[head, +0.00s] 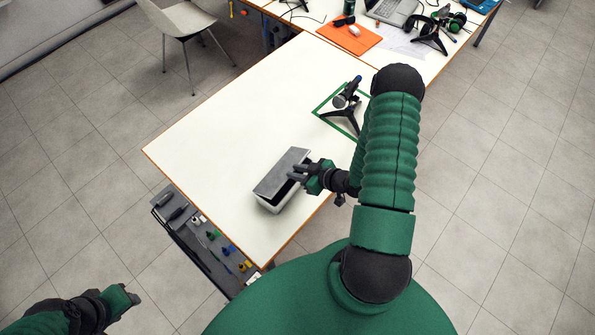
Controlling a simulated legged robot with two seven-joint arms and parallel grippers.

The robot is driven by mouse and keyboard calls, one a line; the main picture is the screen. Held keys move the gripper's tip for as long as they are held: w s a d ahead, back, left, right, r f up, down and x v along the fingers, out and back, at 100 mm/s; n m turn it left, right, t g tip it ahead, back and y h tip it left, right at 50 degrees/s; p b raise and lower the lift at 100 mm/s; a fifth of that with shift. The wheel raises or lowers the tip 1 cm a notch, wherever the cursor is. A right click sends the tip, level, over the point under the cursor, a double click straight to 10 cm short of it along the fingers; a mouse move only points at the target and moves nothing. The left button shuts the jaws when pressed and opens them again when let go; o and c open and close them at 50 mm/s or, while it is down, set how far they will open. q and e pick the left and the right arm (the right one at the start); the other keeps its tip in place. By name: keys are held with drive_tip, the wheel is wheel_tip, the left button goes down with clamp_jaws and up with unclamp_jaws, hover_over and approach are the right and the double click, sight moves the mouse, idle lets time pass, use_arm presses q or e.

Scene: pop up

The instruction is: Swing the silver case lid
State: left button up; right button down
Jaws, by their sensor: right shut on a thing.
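The silver case (267,203) sits on the white table near its front edge, with a pale lower box. Its grey lid (280,174) is partly raised, with a dark gap along the right side. My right gripper (300,172) is at the right side of the lid, shut on the lid's edge as far as I can see; the fingertips are small here. My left gripper (131,297) is low at the left, away from the table and over the floor. Its fingers are too small to tell open from shut.
The white table (220,130) is clear left of and behind the case. A microphone on a tripod (345,105) stands in a green frame behind my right arm. An open drawer of tools (205,245) juts out below the table's front left edge. A chair (180,22) stands behind.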

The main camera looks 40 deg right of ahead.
sight(285, 171)
drive_tip(key=shift+w+a+r+p, duration=0.2)
drive_tip(key=shift+w+r+p, duration=0.6)
drive_tip(key=shift+w+r, duration=0.45)
drive_tip(key=shift+r, duration=0.05)
drive_tip(key=shift+w+a+r+p, duration=0.1)
drive_tip(key=shift+w+r+p, duration=0.2)
drive_tip(key=shift+w+r, duration=0.2)
drive_tip(key=shift+w+a+r, duration=0.15)
drive_tip(key=shift+w+r, duration=0.2)
drive_tip(key=shift+w, duration=0.65)
